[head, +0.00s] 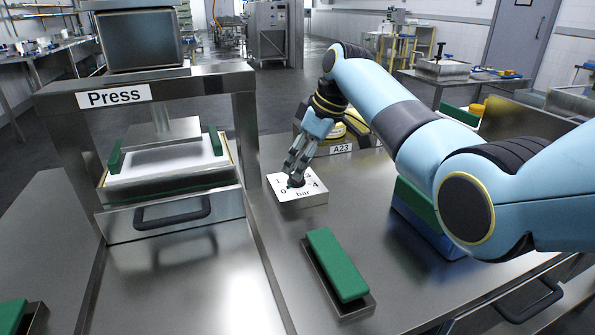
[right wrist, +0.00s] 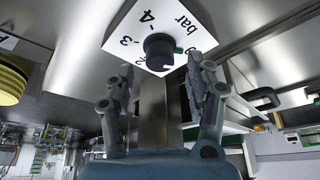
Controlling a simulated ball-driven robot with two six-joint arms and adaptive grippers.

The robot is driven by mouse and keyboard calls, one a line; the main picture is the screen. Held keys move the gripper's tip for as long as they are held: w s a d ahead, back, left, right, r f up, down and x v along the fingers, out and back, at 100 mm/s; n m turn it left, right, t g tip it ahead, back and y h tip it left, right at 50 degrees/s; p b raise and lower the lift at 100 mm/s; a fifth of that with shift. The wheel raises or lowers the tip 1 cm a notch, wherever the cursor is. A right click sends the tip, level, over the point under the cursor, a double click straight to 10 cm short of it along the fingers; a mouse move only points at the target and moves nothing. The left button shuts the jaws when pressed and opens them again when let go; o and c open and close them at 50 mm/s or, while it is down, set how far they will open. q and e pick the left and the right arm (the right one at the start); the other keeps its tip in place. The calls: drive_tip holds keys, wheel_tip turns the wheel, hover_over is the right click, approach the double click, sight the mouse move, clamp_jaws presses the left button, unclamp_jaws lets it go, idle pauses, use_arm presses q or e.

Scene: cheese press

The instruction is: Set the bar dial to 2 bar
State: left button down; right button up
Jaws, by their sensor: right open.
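The bar dial is a white plate (head: 312,197) with black numbers and a dark knob (head: 296,181) on the bench, right of the press. The numbers 0, 1 and 4 and the word bar show in the head view; my fingers cover part of the scale. In the right wrist view the knob (right wrist: 158,46) has a small green mark, which seems to point to the 0 side. My right gripper (head: 294,168) is over the dial, fingers pointing down. In its wrist view the open fingers (right wrist: 160,72) stand either side of the knob; I cannot tell if they touch it. My left gripper is not in view.
The press (head: 218,82) with its drawer handle stands left of the dial. A green block in a metal tray (head: 350,303) lies in front. An A23 label (head: 341,149) and yellow round items are behind.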

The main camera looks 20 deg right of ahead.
drive_tip(key=shift+w+a+f, duration=0.15)
drive_tip(key=shift+f, duration=0.5)
drive_tip(key=shift+w+a+f, duration=0.15)
drive_tip(key=shift+a+f, duration=0.05)
drive_tip(key=shift+f, duration=0.3)
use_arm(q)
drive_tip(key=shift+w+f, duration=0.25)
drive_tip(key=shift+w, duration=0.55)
